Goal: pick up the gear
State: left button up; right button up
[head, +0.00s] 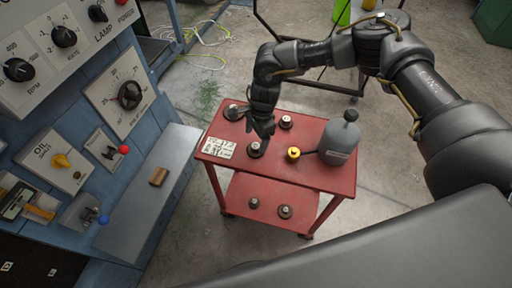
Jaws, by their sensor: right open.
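Small round dark pieces with light hubs, which may be gears, sit on a red cart (330,178). On its top, one piece (254,149) is just in front of my right gripper, another (286,122) is to the right of it, and a third (234,112) is to its left. Two more, a left one (254,203) and a right one (285,211), are on the lower shelf. I cannot tell which is the gear meant. My right gripper (261,131) points down over the cart top, open and apparently empty. My left gripper is not in view.
A blue control panel (120,85) with knobs and a grey ledge (150,205) fills the left.

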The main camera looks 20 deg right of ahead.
aim_at(256, 145)
jog(key=shift+f, duration=0.1)
notch_tip(256, 145, down, 4)
jog(key=p, duration=0.2)
jog(key=shift+f+p, duration=0.2)
jog(key=shift+p, duration=0.15)
jog(key=shift+f, duration=0.3)
jog(key=c, duration=1.1)
jog(key=shift+r, duration=0.1)
